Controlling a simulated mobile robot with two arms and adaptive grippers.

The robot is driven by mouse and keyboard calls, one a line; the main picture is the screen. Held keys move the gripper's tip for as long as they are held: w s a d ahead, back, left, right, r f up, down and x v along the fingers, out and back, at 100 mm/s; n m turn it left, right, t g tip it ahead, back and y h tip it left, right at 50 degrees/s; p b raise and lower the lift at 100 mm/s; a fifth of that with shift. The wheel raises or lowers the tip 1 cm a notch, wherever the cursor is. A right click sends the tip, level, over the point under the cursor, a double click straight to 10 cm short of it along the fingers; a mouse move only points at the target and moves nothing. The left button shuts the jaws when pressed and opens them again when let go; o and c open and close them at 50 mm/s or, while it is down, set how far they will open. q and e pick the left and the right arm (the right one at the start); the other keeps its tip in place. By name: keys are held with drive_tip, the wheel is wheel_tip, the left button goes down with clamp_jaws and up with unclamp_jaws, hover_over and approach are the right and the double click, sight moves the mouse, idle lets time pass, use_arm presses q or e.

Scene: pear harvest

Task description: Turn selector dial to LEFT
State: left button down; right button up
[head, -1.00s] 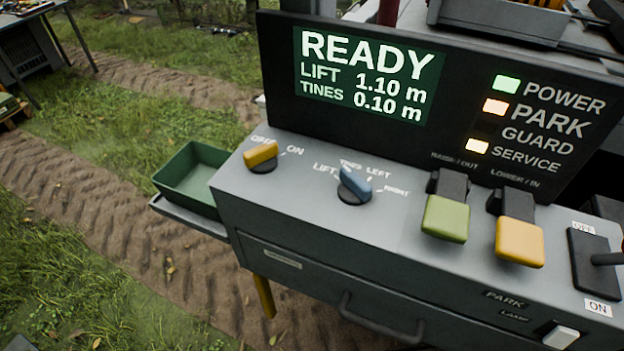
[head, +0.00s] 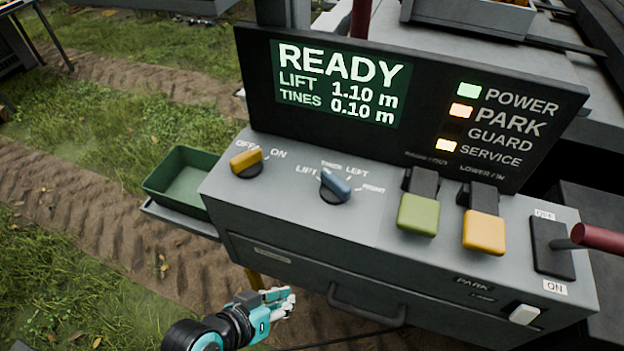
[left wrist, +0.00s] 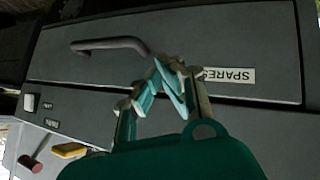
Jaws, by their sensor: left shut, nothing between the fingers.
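The selector dial (head: 336,185) is a blue knob on the sloping grey console top, with LIFT, TINES, LEFT and RIGHT printed around it. Its grip lies slanted from upper left to lower right; I cannot tell exactly which label it points to. My left gripper (head: 287,302) is shut and empty, in front of and below the console, well apart from the dial. In the left wrist view its fingers (left wrist: 170,85) are together before the drawer front, partly covering the SPARES label (left wrist: 230,75). My right gripper is not in view.
A yellow OFF/ON knob (head: 246,162) sits left of the dial. Green (head: 418,215) and yellow (head: 484,232) paddles stand to its right, then a red-handled lever (head: 598,238). A drawer handle (head: 365,308) sticks out of the front. A green tray (head: 180,182) is at the left.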

sight(312, 201)
use_arm(q)
drive_tip(key=w+d+r+n+t+h, duration=0.1)
drive_tip(key=d+r+n+t+h, duration=0.2)
drive_tip(key=r, duration=0.5)
drive_tip(key=w+d+r+n+t+h, duration=0.1)
drive_tip(key=d+r+t+h, duration=0.3)
drive_tip(key=r, duration=0.5)
drive_tip(key=w+a+n+t+y, duration=0.2)
drive_tip(key=a+n+t+y, duration=0.25)
drive_tip(key=n+y, duration=0.95)
drive_tip(key=w+p, duration=0.1)
drive_tip(key=w, duration=0.1)
drive_tip(key=w+n+h, duration=0.1)
drive_tip(key=w, duration=0.2)
drive_tip(key=w+n+p, duration=0.1)
drive_tip(key=w, duration=0.2)
drive_tip(key=shift+w+a+f+g+h+p, duration=0.1)
drive_tip(key=shift+a+f+g+h+p, duration=0.05)
drive_tip(key=shift+f+g+h+p, duration=0.15)
drive_tip(key=shift+w+d+f+b, duration=0.2)
drive_tip(key=shift+w+d+b, duration=0.55)
drive_tip(key=shift+w+d, duration=0.45)
drive_tip(key=shift+w+d+r, duration=0.1)
drive_tip(key=shift+w+d, duration=0.25)
drive_tip(key=shift+a, duration=0.1)
